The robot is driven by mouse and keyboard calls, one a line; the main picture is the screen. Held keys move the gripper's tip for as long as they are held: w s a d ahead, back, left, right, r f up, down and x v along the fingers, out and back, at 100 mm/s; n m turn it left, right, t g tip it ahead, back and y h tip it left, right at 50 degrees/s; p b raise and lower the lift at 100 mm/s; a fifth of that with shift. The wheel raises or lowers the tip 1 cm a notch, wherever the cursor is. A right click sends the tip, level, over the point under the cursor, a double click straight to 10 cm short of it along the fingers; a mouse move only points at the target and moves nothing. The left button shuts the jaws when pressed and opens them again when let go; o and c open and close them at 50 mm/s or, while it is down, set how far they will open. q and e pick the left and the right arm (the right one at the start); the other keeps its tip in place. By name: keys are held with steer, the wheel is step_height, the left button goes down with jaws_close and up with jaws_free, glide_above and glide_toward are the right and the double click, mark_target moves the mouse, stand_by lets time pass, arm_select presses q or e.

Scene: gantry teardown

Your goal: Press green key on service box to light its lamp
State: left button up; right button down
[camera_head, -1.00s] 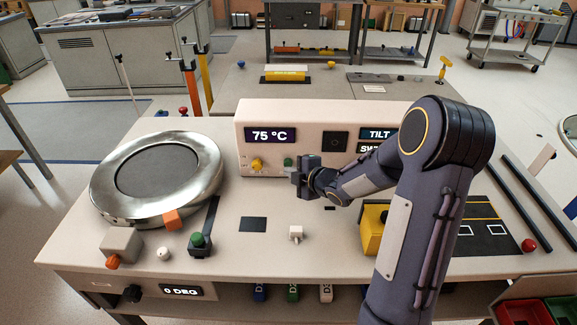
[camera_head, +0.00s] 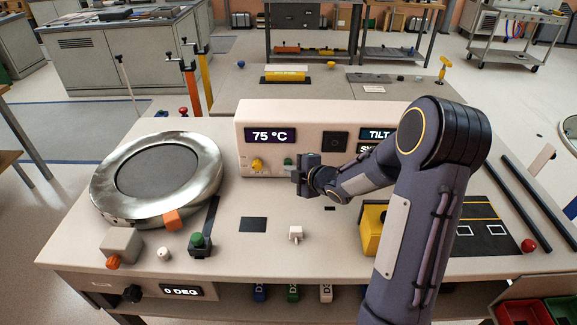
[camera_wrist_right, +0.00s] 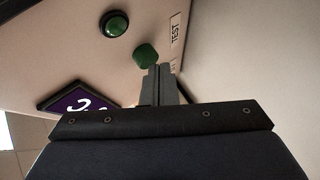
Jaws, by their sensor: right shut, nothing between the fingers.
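The service box (camera_head: 285,111) is a pale panel at the back of the table, with a 75 °C display. Its green key (camera_head: 288,161) shows low on the front, just left of my right gripper. My right gripper (camera_head: 296,182) is shut and empty, close to the box front. In the right wrist view the shut fingertips (camera_wrist_right: 160,68) are at the edge of the green key (camera_wrist_right: 146,54); I cannot tell whether they touch. A round green dome in a dark ring (camera_wrist_right: 115,23), lamp-like, sits beside the key and shows no clear glow. My left gripper is not in view.
A yellow knob (camera_head: 257,164) is left of the key on the box. A large metal ring (camera_head: 205,172) stands at the left. A green-topped block (camera_head: 200,246), a small white piece (camera_head: 295,233) and a yellow block (camera_head: 371,232) stand in front. A TEST label (camera_wrist_right: 175,35) is near the key.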

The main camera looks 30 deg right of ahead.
stand_by(0.3)
steer(key=shift+s+a+b, duration=0.15)
steer(key=shift+s+b, duration=0.15)
steer(key=shift+b, duration=0.1)
steer(key=shift+s+a, duration=0.3)
steer(key=shift+s, duration=0.1)
steer(key=shift+b, duration=0.3)
steer(key=shift+s+a+f+b, duration=0.1)
steer(key=shift+s+a+b, duration=0.25)
steer(key=shift+s+b, duration=0.2)
steer(key=s+a+b, duration=0.1)
steer(key=s+b, duration=0.1)
steer(key=s, duration=0.1)
steer(key=shift+a, duration=0.35)
steer(key=shift+s+a, duration=0.35)
steer(key=shift+s, duration=0.2)
